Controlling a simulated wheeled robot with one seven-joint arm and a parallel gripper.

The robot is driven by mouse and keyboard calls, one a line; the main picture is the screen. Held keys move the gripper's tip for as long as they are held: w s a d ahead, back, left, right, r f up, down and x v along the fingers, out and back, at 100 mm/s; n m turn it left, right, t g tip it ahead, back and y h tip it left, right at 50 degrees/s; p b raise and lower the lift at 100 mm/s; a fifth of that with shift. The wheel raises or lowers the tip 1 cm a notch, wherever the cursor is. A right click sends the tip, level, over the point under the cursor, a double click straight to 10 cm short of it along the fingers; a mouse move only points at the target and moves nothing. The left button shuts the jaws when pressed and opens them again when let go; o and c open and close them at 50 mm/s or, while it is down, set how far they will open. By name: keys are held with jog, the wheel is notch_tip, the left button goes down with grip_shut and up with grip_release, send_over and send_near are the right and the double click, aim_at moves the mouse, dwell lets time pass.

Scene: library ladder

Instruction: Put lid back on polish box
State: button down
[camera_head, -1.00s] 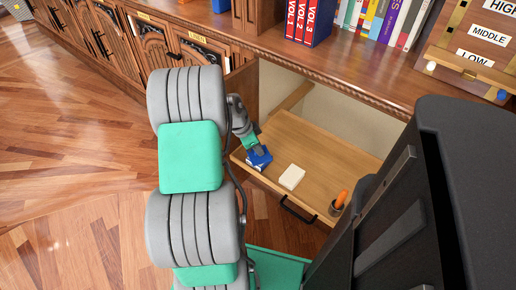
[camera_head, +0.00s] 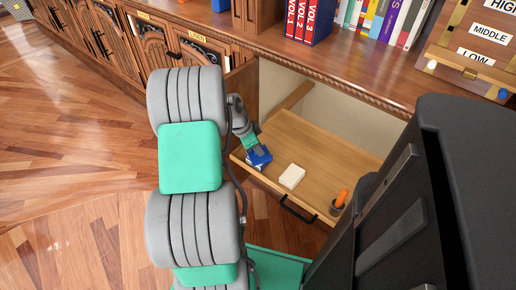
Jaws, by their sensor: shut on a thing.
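My gripper (camera_head: 256,151) is over the left front part of the open wooden drawer (camera_head: 310,152). It is shut on a small blue piece (camera_head: 260,158), which looks like the lid. Something pale shows just under the blue piece, at its lower left; it may be the polish box, mostly hidden. I cannot tell whether the blue piece touches it. A white block (camera_head: 291,176) lies on the drawer floor to the right of my gripper, apart from it.
A dark cup with an orange-handled thing (camera_head: 340,199) stands at the drawer's right front. The drawer's black handle (camera_head: 298,209) is on its front edge. A shelf with books (camera_head: 306,22) overhangs behind.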

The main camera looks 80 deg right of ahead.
jog(key=c, duration=0.9)
grip_release()
jog(key=shift+c, duration=0.2)
jog(key=shift+r+p, duration=2.4)
jog(key=shift+r, duration=1.15)
jog(key=shift+c, duration=0.3)
grip_shut()
jog(key=shift+f, duration=0.15)
